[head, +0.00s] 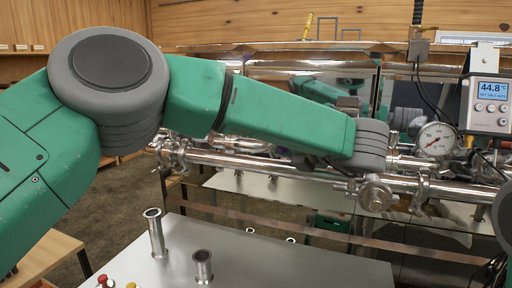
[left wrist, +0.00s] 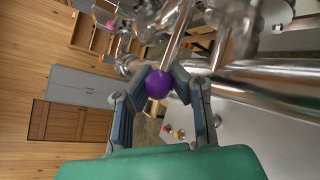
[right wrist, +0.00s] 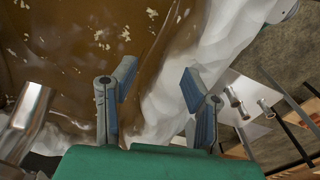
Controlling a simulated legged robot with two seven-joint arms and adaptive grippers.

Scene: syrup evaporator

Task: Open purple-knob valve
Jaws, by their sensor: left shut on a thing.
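The purple knob (left wrist: 159,84) is a round ball on a bright metal rod, seen in the left wrist view. My left gripper (left wrist: 166,76) is shut on it, with a blue-padded finger on each side. In the head view my green left arm reaches across to the metal pipes, and its wrist hides the knob and most of the gripper. My right gripper (right wrist: 159,78) is open and empty in the right wrist view, with brown liquid and pale foam beyond its fingers.
Shiny pipes (head: 240,163) with clamps run across behind my left arm. A pressure gauge (head: 436,140) and a display box reading 44.8 (head: 487,91) are at the right. A grey table (head: 262,262) with metal tube stubs stands in front. Red and yellow knobs (head: 103,281) sit low at left.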

